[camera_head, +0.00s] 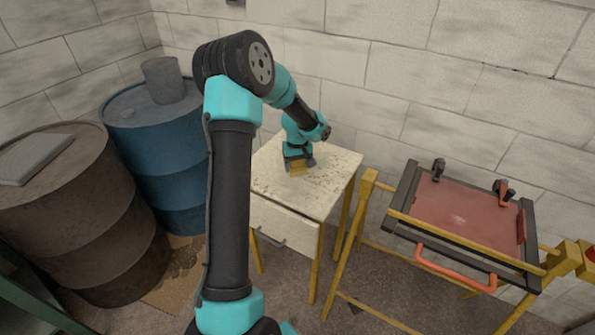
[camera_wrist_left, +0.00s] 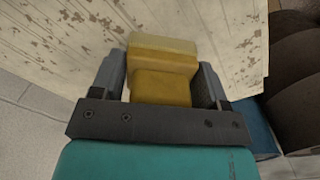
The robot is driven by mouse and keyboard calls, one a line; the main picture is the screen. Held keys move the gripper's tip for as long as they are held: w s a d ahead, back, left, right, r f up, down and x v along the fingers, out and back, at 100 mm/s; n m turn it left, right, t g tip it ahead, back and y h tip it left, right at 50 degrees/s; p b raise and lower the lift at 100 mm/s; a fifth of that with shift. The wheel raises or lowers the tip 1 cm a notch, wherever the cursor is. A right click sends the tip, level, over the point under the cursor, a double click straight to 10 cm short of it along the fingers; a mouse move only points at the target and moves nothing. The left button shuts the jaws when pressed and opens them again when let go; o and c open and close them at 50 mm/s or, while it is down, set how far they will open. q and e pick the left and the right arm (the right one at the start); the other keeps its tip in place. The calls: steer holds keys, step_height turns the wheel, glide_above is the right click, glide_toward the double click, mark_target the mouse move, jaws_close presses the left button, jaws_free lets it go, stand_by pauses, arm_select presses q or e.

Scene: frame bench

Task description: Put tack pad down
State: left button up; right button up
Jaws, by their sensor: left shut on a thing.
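The tack pad (camera_wrist_left: 163,82) is a yellow block with a paler far end, seen in the left wrist view between the two fingers. It also shows as a small yellow patch in the head view (camera_head: 297,168). My left gripper (camera_head: 299,163) is shut on the tack pad over the top of the worn white cabinet (camera_head: 325,178). The pad is at or just above the cabinet top; I cannot tell whether it touches. My right gripper is not in view.
A blue drum (camera_head: 165,150) with a grey can (camera_head: 164,80) on it and a brown drum (camera_head: 75,230) stand left of the cabinet. A yellow stand holds a dark-edged frame with a red panel (camera_head: 465,212) at right. The cabinet top around the gripper is clear.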

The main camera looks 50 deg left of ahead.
mark_target(298, 170)
arm_select(q)
steer(key=shift+w+a, duration=0.15)
steer(key=shift+a, duration=0.05)
steer(key=shift+f, duration=1.75)
steer(key=shift+f, duration=0.1)
steer(key=o, duration=1)
steer(key=shift+c, duration=0.2)
step_height(298, 170, up, 12)
steer(key=shift+r, duration=0.1)
